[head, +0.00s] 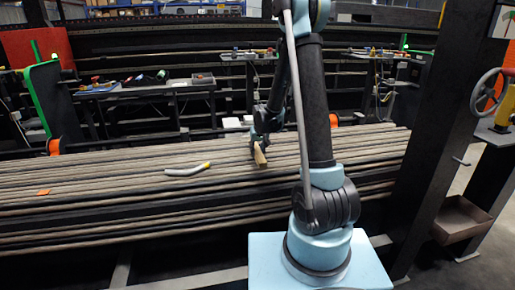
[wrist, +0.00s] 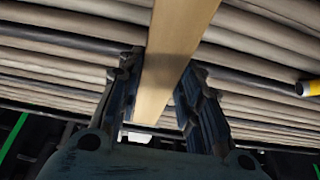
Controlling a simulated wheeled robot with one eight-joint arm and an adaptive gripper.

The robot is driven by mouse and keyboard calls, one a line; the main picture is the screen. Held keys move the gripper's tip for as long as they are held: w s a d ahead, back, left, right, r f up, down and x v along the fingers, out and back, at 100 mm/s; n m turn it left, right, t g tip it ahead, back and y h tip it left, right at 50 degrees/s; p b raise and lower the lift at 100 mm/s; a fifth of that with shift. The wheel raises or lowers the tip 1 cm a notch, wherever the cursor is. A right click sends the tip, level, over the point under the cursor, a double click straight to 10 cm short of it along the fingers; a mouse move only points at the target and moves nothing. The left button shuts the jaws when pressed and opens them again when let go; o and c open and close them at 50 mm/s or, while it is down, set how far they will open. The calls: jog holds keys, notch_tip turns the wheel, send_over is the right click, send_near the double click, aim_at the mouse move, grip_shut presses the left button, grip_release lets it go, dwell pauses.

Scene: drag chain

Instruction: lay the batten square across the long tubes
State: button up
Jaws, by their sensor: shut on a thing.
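The batten is a pale wooden strip, seen in the wrist view (wrist: 172,55) between my gripper's two dark fingers. My gripper (wrist: 161,82) is shut on it. In the wrist view the batten runs lengthwise away from the palm, crosswise to the tubes, with a slight slant. In the head view the batten's end (head: 260,157) shows below my gripper (head: 259,140), over the right part of the tube bed. The long tubes (head: 110,180) are grey-beige, lying side by side from left to right. I cannot tell whether the batten touches them.
A small orange piece (head: 43,192) lies farther left. Tool benches (head: 150,86) stand behind. A dark post (head: 440,130) and a handwheel (head: 488,95) are at right.

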jog(key=shift+f, duration=2)
jog(key=o, duration=1.2)
jog(key=shift+v, duration=5.85)
jog(key=shift+r, duration=0.1)
